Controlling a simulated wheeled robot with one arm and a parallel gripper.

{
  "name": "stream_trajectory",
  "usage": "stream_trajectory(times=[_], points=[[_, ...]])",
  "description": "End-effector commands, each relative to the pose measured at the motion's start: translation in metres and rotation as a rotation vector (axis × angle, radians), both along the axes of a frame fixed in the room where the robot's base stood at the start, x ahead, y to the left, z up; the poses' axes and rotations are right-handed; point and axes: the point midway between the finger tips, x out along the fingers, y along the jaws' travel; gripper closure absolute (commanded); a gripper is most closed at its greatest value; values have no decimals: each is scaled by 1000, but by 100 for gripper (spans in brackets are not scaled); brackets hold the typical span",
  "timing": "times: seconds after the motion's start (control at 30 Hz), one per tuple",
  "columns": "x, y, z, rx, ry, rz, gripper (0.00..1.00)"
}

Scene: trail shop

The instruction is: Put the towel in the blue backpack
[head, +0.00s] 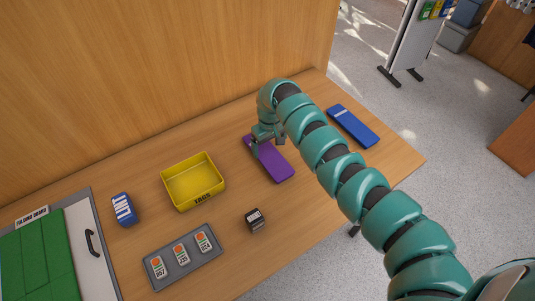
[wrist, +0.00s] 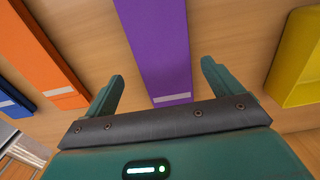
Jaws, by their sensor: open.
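A long flat purple piece (head: 274,164) with a pale stripe, which looks like a folded towel, lies on the wooden table; it also shows in the wrist view (wrist: 158,45). My gripper (head: 263,140) is over its far end. In the wrist view my gripper (wrist: 158,78) is open and empty, with one finger on each side of the purple piece; I cannot tell how high above it. A similar flat blue piece (head: 353,127) lies to the right, and an orange one (wrist: 38,45) shows in the wrist view. I see no blue backpack.
A folding board (head: 81,240) holds green cloth (head: 38,258) at left. Open floor lies right.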

Motion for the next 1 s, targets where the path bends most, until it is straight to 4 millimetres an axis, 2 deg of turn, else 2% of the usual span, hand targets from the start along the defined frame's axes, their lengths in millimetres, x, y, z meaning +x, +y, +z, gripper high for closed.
stream_trajectory(times=[0.23,0.4,0.73,0.77,1.0], points=[[1,9,-22,-2,3,4,9],[1,8,-38,0,4,2,9],[2,7,-43,0,2,1,9],[2,7,-43,0,2,1,13],[2,7,-43,0,2,1,60]])
